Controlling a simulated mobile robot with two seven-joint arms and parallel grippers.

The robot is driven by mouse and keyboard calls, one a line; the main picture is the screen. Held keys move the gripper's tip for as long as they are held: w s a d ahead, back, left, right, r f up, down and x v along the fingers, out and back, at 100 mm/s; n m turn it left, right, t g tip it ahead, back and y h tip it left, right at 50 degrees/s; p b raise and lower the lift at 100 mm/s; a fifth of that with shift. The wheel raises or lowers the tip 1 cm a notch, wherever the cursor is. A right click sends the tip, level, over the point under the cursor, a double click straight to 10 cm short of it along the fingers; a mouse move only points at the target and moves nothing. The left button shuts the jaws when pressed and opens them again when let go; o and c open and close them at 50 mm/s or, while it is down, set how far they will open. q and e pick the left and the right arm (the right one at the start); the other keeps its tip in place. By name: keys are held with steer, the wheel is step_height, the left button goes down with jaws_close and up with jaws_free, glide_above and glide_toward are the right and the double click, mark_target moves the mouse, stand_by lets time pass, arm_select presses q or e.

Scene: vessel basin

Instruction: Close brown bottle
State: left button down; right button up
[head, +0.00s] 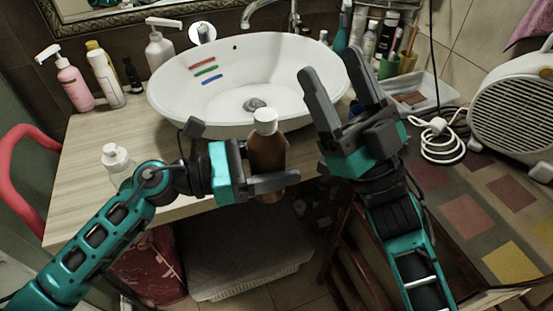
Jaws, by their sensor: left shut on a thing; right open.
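The brown bottle (266,154) with a white cap (265,121) is upright in front of the white basin, near the counter's front edge. My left gripper (268,184) is shut on the bottle's body, below the cap. One finger passes in front of the bottle and hides part of it. The white cap sits at the bottle's top; I cannot tell how tightly it is seated. My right gripper (340,90) is open and empty, to the right of the bottle, with its fingers pointing up and away in front of the basin's right side.
The white basin (190,105) fills the counter's middle. A pink pump bottle (73,85) and other bottles stand at the back left. A small white pump bottle (115,158) is behind my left arm. A tray (430,92), white cable (440,140) and heater (515,105) are at right.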

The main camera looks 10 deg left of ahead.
steer(key=w+d+f+m+h, duration=0.1)
steer(key=d+f+m+h, duration=0.15)
steer(key=f+h, duration=0.3)
steer(key=w+d+f+m+t+h, duration=0.1)
steer(key=d+f+m+h, duration=0.1)
steer(key=f+m+h, duration=0.35)
steer(key=w+d+f+m+h, duration=0.1)
steer(key=d+f+h, duration=0.2)
steer(key=f, duration=0.5)
steer(key=s+d+f+g+h, duration=0.1)
steer(key=s+d+f+g, duration=0.1)
steer(key=s+f, duration=0.2)
steer(key=s+d+f+g+h, duration=0.2)
steer(key=s+d+f+g, duration=0.1)
steer(key=f, duration=0.7)
steer(key=s+d+f+g+h, duration=0.2)
steer(key=s+d+f+g, duration=0.1)
steer(key=s+f, duration=0.2)
steer(key=shift+f+m, duration=0.3)
steer(key=shift+f, duration=0.65)
arm_select(q)
steer(key=shift+r, duration=0.1)
